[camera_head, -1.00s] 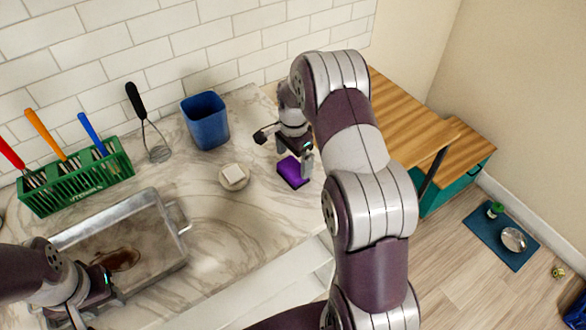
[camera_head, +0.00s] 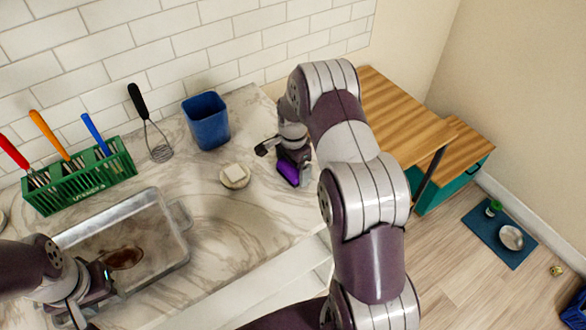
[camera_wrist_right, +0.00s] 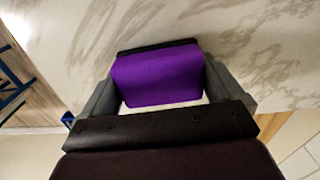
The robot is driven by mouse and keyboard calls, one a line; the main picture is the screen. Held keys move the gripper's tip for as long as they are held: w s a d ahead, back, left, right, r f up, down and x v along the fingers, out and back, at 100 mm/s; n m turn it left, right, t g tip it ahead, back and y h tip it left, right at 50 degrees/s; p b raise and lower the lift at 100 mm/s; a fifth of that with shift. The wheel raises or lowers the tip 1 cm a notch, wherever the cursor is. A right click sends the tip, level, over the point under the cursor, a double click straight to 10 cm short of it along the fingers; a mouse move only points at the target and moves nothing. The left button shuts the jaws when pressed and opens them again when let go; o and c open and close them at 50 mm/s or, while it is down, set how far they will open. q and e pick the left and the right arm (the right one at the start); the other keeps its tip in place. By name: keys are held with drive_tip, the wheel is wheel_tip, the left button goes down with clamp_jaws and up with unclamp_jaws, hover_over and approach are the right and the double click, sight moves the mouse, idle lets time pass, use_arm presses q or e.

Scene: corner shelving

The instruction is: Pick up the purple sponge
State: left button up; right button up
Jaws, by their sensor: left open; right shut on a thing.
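The purple sponge (camera_head: 288,172) is at the right end of the marble counter in the head view. In the right wrist view the sponge (camera_wrist_right: 158,77) fills the space between the two fingers. My right gripper (camera_wrist_right: 160,88) is shut on it, with a finger against each side. In the head view the right gripper (camera_head: 292,168) covers part of the sponge. I cannot tell whether the sponge still touches the counter. My left gripper (camera_head: 106,284) is open over the metal pan (camera_head: 183,232) at the lower left; its fingertips are hard to make out.
A white block on a small round dish (camera_head: 235,177) stands left of the sponge. A wooden-topped cabinet (camera_head: 400,115) is to the right.

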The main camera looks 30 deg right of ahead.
drive_tip(key=r, duration=0.2)
drive_tip(key=r+b, duration=0.1)
drive_tip(key=r, duration=0.1)
drive_tip(key=shift+s+d, duration=0.2)
drive_tip(key=shift+s, duration=0.2)
drive_tip(key=s+d+r+b, duration=0.2)
drive_tip(key=s+d+r, duration=0.3)
drive_tip(key=s, duration=0.4)
drive_tip(key=shift+s+d+r+b, duration=0.15)
drive_tip(key=shift+s+r+b, duration=0.15)
drive_tip(key=shift+r, duration=0.45)
drive_tip(key=shift+w, duration=0.1)
